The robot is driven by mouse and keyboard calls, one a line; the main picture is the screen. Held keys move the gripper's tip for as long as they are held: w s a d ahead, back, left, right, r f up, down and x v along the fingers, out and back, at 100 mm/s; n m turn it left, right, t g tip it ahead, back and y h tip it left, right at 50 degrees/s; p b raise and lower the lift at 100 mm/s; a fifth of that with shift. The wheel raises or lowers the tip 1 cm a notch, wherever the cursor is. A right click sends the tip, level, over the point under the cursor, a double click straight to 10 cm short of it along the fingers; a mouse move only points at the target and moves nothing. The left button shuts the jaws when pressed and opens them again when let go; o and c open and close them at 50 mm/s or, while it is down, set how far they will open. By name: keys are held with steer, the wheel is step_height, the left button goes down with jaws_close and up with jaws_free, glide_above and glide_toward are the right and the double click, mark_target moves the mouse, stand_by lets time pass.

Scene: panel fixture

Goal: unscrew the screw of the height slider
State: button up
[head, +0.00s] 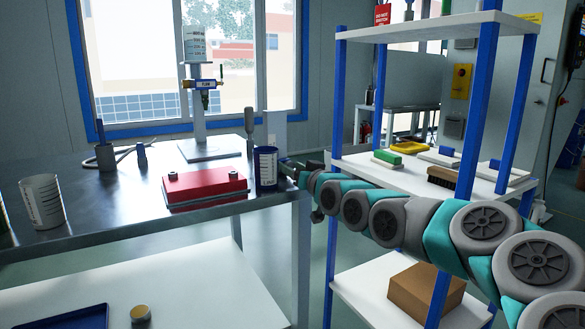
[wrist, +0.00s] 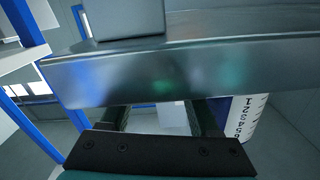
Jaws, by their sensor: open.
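I cannot make out the height slider or its screw for certain. My gripper (head: 287,166) is at the table's right edge, beside the dark blue cup (head: 266,168) and partly hidden. In the wrist view my gripper (wrist: 160,112) is open, with nothing seen between its fingers. The table's metal edge (wrist: 150,72) crosses close ahead of it.
A red block (head: 205,187) lies on the table, with a white marked cup (head: 42,201) at left. A thin-stemmed tool (head: 249,125) and a pale box (head: 272,130) stand near the back right. A blue-posted shelf (head: 440,175) with brushes stands at right, near my arm.

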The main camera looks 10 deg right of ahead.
steer(key=shift+c, duration=0.4)
jaws_close()
steer(key=shift+n, duration=0.4)
steer(key=n, duration=0.3)
steer(key=shift+n, duration=1.9)
